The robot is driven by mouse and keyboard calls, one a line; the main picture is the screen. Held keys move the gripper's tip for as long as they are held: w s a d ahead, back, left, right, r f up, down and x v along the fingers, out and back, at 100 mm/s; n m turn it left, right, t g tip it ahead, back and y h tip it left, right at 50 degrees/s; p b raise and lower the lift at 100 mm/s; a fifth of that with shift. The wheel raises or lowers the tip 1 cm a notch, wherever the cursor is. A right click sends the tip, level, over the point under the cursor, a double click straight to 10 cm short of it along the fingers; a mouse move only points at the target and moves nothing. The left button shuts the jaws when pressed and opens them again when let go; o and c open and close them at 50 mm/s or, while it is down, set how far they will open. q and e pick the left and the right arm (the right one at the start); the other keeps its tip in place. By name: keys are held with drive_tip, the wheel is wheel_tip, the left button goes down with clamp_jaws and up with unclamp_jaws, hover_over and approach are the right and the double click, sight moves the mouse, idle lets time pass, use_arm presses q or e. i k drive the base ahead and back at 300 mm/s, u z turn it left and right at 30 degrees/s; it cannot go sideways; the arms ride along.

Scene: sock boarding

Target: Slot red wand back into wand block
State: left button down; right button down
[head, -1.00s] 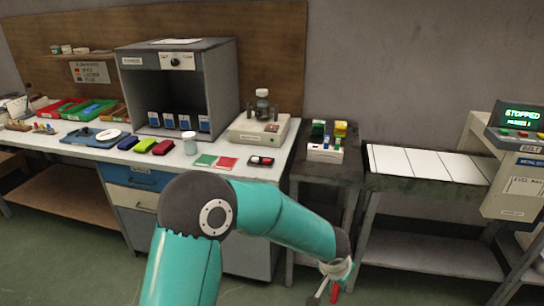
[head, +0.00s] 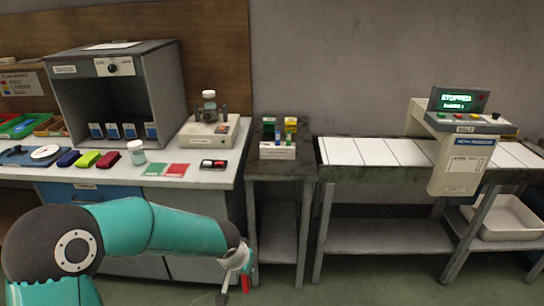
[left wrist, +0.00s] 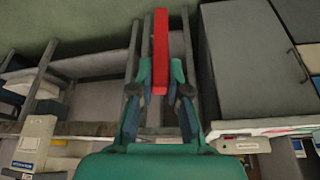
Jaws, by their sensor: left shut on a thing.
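The red wand (head: 246,283) is in my left gripper (head: 236,268), low in front of the tables in the head view. In the left wrist view the red wand (left wrist: 161,45) stands out lengthwise between the fingers of my left gripper (left wrist: 161,78), which are shut on it. A white block with a labelled front (head: 278,151) sits on the small dark table, with green, yellow and blue pieces at it. It may be the wand block, but it is too small to tell. My right gripper is not in view.
The small dark table (head: 280,171) stands between the white-topped bench (head: 205,183) and a conveyor with white panels (head: 375,151). The conveyor's control unit (head: 462,160) reads STOPPED. A white bin (head: 505,218) sits low at the right. Floor in front is free.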

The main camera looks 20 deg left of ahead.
sight(267, 151)
drive_tip(key=u, duration=0.1)
drive_tip(key=i, duration=1)
drive_tip(key=z, duration=0.1)
